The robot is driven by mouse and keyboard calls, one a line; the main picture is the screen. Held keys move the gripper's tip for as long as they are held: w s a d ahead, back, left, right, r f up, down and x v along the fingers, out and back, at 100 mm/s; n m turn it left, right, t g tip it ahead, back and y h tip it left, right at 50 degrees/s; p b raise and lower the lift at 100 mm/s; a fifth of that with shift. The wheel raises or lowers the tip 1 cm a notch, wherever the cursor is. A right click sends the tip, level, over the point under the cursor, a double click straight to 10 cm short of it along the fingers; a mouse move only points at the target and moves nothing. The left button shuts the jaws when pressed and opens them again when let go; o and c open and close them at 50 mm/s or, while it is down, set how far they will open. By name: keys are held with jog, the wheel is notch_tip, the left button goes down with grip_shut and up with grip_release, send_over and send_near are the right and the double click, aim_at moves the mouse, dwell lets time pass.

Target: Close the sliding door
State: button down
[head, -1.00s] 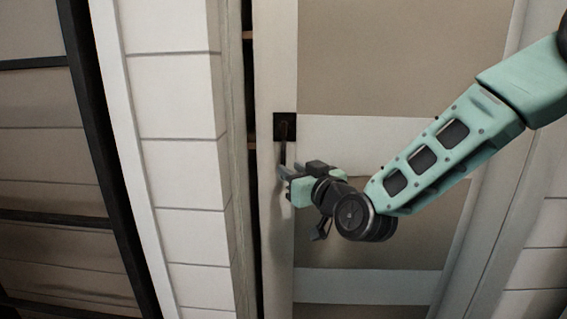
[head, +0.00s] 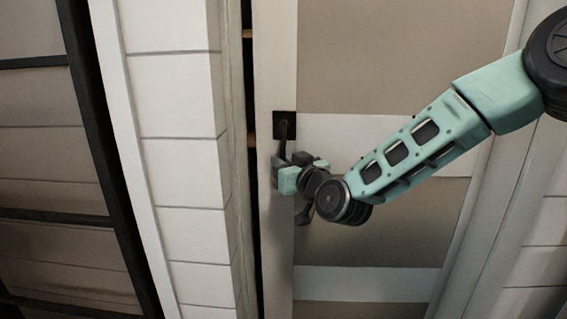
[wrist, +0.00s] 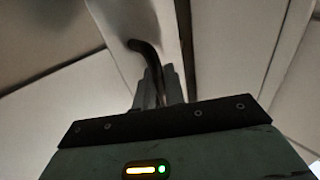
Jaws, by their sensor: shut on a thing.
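The sliding door (head: 394,145) has a pale frame and beige panels and fills the middle of the head view. A narrow dark gap (head: 249,120) shows between its left edge and the white wall. Its dark handle (head: 284,131) sits on a square plate on the door's left stile; it also shows in the wrist view (wrist: 143,47) as a curved dark bar. My gripper (head: 279,172) is at the lower part of the handle, with its fingers (wrist: 160,88) shut around the bar. The handle's lower end is hidden by my gripper.
A white planked wall (head: 175,140) stands left of the gap, with a dark-framed panel (head: 60,150) further left. Shelf edges show faintly inside the gap. Another planked surface (head: 535,240) lies at the right.

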aim_at(262, 161)
jog(key=a+b, duration=0.1)
jog(key=a, duration=0.3)
jog(key=shift+a, duration=0.15)
jog(key=shift+a+r, duration=0.1)
jog(key=shift+a, duration=0.15)
jog(key=c, duration=1.6)
grip_release()
jog(key=shift+a, duration=0.2)
jog(key=shift+d, duration=0.1)
jog(key=b+v, duration=0.1)
jog(key=v, duration=1.6)
jog(key=shift+s, duration=0.15)
